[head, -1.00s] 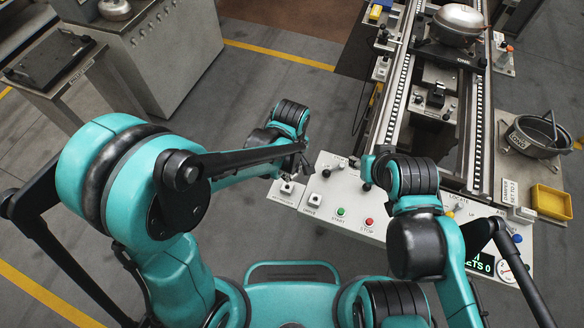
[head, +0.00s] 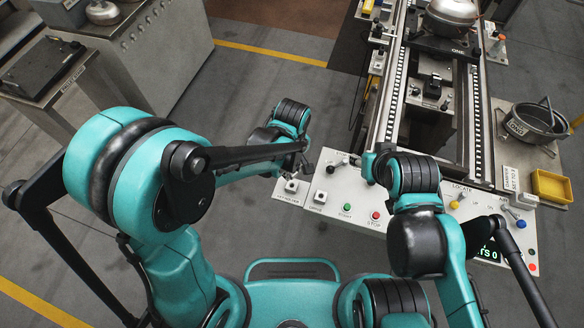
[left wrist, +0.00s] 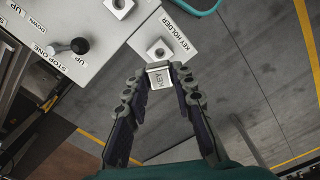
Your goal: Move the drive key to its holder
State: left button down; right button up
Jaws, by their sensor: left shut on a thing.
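My left gripper (head: 306,168) is small and partly hidden by its arm in the head view, just above the left end of the white console. In the left wrist view the left gripper (left wrist: 160,72) is shut on the drive key (left wrist: 160,77), a pale block marked KEY. The key holder (left wrist: 160,49), a light square block with a dark round hole, lies just beyond the key, beside its KEY HOLDER label. The key holder (head: 291,187) also shows at the console's left corner in the head view. My right gripper (head: 370,167) is largely hidden; its jaws are unclear.
A similar socket block (head: 320,197) stands right of the key holder. The console (head: 420,215) carries a green button (head: 347,207), a red button (head: 376,215) and several levers. A conveyor (head: 392,100) runs behind it. Floor (head: 230,110) left of the console is clear.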

aim_at(292, 176)
pick_arm(q)
jog(key=shift+f+b, duration=1.6)
jog(key=shift+f, duration=0.55)
jog(key=shift+f+b, duration=1.65)
jog(key=shift+b, duration=0.15)
jog(key=c, duration=1.2)
grip_release()
jog(key=shift+r, duration=0.1)
notch_tip(292, 176, up, 12)
